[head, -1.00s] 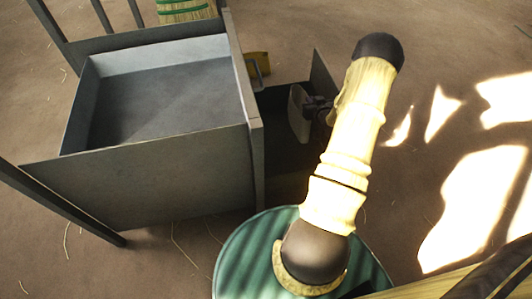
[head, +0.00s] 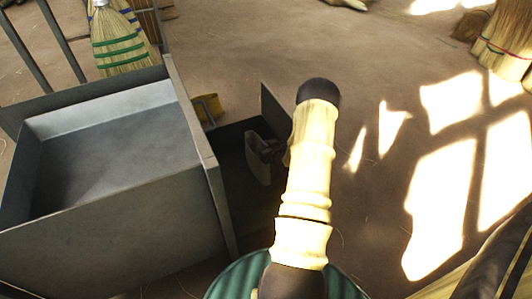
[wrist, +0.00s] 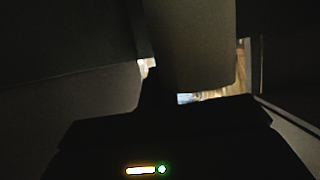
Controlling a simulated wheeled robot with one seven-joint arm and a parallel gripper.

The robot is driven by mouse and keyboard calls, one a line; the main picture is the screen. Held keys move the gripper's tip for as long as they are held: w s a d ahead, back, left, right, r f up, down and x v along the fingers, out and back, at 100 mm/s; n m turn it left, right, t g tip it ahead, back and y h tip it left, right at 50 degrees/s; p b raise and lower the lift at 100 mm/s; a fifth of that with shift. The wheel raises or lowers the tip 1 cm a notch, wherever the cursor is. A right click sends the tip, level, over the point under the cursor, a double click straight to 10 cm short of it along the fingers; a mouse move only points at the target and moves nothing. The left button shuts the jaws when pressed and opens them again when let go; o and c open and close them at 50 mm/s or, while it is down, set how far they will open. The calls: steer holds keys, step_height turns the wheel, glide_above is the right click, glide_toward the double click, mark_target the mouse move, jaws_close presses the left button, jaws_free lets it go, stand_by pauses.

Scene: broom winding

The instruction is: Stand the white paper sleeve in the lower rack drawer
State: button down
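I cannot make out the white paper sleeve for certain in either view. In the head view, a dark open compartment (head: 235,150), which looks like the lower drawer, sits low beyond the grey upper drawer's front panel (head: 196,140). My gripper (head: 262,158) is at the right part of this compartment, partly behind my pale arm. Its fingers and anything between them are too small and dark to tell. The wrist view is very dark, with a grey-brown flat surface (wrist: 195,45) close ahead and small bright patches beside and below it.
The upper drawer (head: 110,150) stands open and empty at left. A yellow object (head: 207,108) is near its front panel. A broom with green bands (head: 120,45) stands behind. Other broom heads (head: 505,40) are at upper right. The sunlit floor (head: 440,190) at right is clear.

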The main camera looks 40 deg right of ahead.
step_height(320, 180, down, 4)
steer(key=shift+r+b, duration=0.15)
steer(key=shift+b, duration=1)
steer(key=c, duration=2.1)
jaws_free()
steer(key=shift+f, duration=0.2)
steer(key=o, duration=0.4)
steer(key=shift+r, duration=0.1)
